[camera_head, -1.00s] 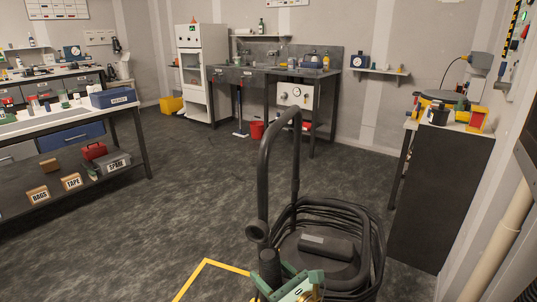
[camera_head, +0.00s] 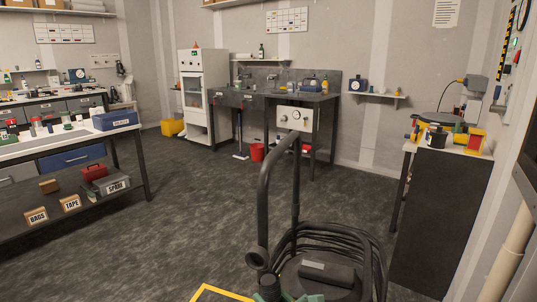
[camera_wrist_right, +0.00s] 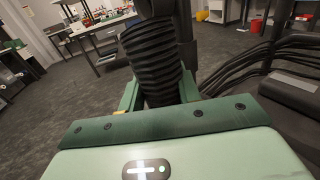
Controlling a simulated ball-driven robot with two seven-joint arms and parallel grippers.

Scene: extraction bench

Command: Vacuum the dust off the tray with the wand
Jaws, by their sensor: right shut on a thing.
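My right gripper (camera_head: 287,297) shows only as a green sliver at the bottom edge of the head view, in front of the vacuum (camera_head: 320,278). In the right wrist view its green fingers (camera_wrist_right: 157,98) are shut on a black ribbed grip (camera_wrist_right: 152,50), apparently the wand's. A dark bent pipe (camera_head: 264,190) rises beside the vacuum, with a flared round end at lower left; I cannot tell whether it joins the held grip. I cannot pick out the tray or its dust for certain. My left gripper is out of view.
Coiled black hose or cable (camera_head: 372,255) lies around the vacuum. A bench with a lower shelf (camera_head: 105,208) stands at left, a dark cabinet (camera_head: 440,220) at right. A sink counter (camera_head: 255,98) and red bucket (camera_head: 257,152) are at the back. Open floor (camera_head: 200,215) lies between.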

